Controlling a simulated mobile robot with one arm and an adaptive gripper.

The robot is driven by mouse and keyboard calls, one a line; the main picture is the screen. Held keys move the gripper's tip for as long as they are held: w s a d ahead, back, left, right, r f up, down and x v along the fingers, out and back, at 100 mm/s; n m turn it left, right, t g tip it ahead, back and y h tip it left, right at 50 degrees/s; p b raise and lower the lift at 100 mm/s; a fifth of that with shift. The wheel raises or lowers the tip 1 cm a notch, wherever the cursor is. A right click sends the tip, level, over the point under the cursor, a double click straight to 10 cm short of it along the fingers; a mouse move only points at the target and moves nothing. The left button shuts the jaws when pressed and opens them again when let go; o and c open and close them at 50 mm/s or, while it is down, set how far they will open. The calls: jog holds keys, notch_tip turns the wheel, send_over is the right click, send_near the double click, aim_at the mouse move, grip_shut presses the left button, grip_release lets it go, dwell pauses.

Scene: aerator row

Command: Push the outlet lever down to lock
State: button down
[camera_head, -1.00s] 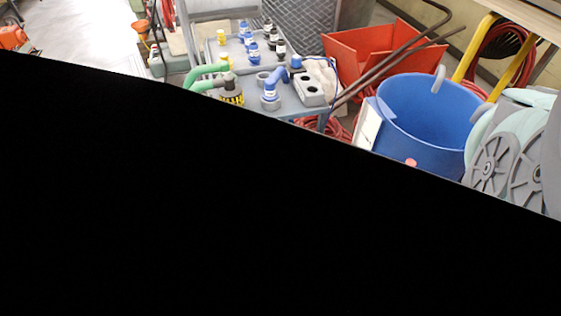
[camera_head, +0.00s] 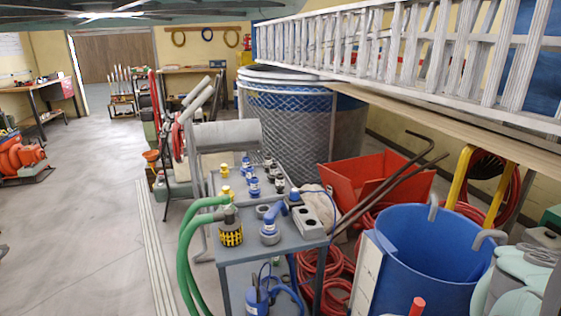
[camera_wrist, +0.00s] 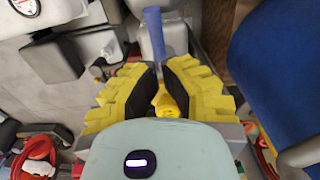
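In the wrist view my gripper (camera_wrist: 161,80) has yellow ribbed fingers with black inner pads. The pads stand apart. A narrow blue bar (camera_wrist: 153,32) shows beyond the fingertips, and a yellow piece (camera_wrist: 166,104) shows between the pads; I cannot tell whether either touches them or which thing is the outlet lever. In the head view a grey cart (camera_head: 285,243) carries a blue-topped fitting with a bent handle (camera_head: 271,228), a grey block with holes (camera_head: 306,215) and a yellow-and-black fitting (camera_head: 231,234).
A green hose (camera_head: 187,257) hangs off the cart's left side. A blue tub (camera_head: 425,260) stands to its right, with a red bin (camera_head: 375,182) behind. Red hoses (camera_head: 335,283) lie between. Open floor (camera_head: 85,240) is at the left.

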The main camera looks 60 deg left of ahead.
dwell(0.4)
jog(key=shift+f+b, duration=3.6)
jog(key=shift+f, duration=0.6)
jog(key=r+p, duration=0.3)
jog(key=p, duration=0.1)
jog(key=s+r+p, duration=0.1)
jog(key=r+p, duration=0.3)
jog(key=s+r+p, duration=0.1)
jog(key=r+p, duration=0.3)
jog(key=shift+a+r, duration=0.25)
jog(key=shift+a, duration=0.05)
jog(key=shift+f, duration=0.1)
